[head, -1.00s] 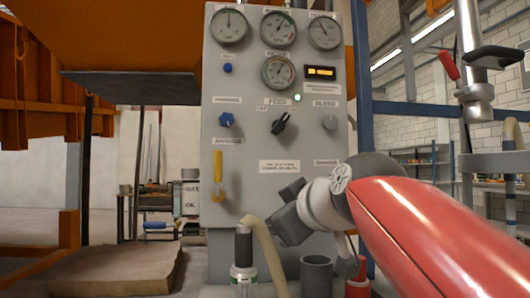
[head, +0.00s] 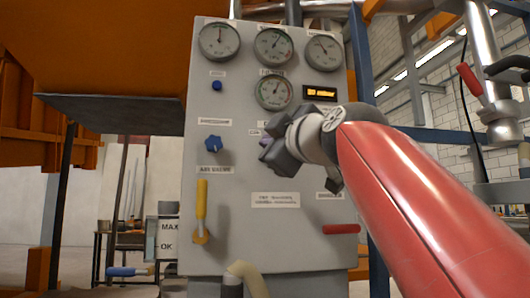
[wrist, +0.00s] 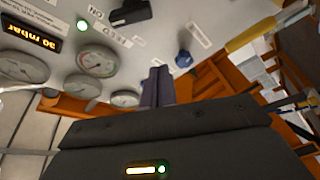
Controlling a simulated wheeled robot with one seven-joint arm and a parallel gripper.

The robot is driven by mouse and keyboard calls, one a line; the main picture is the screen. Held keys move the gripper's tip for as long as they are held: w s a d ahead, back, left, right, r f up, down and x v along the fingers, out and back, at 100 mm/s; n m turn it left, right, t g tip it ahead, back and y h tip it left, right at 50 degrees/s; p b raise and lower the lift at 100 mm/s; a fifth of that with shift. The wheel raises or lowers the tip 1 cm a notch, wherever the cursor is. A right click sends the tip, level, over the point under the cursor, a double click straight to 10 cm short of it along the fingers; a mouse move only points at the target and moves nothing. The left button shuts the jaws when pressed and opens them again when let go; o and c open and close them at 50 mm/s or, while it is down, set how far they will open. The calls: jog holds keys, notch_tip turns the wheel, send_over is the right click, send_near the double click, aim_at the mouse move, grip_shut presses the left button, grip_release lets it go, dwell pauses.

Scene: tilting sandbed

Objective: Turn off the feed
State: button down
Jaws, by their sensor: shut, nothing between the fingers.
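A grey panel (head: 230,240) stands ahead. Its black feed knob (wrist: 131,13) shows at the top of the wrist view, beside the FEED label (wrist: 107,31) and an ON label (wrist: 95,13). A green lamp (wrist: 82,25) near it is lit. In the head view my gripper and wrist cover the knob and lamp. My gripper (head: 272,152) is in front of the panel's middle at knob height. It is shut and empty; in the wrist view its fingers (wrist: 157,86) are apart from the black knob. Contact with the panel cannot be told.
A blue knob (head: 213,144) and a yellow handle (head: 201,203) sit left of my gripper. Several gauges (head: 273,91) and an amber display (head: 322,91) are above. A red handle (head: 341,229) is lower right. A hose (head: 247,276) rises at the bottom.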

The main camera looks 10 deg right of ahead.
jog(key=p+x, duration=0.5)
jog(key=x, duration=0.5)
jog(key=d+f+b, duration=0.2)
jog(key=d, duration=0.1)
jog(key=shift+s+d+f+b, duration=0.1)
jog(key=shift+d+f+b, duration=0.1)
jog(key=shift+b, duration=0.2)
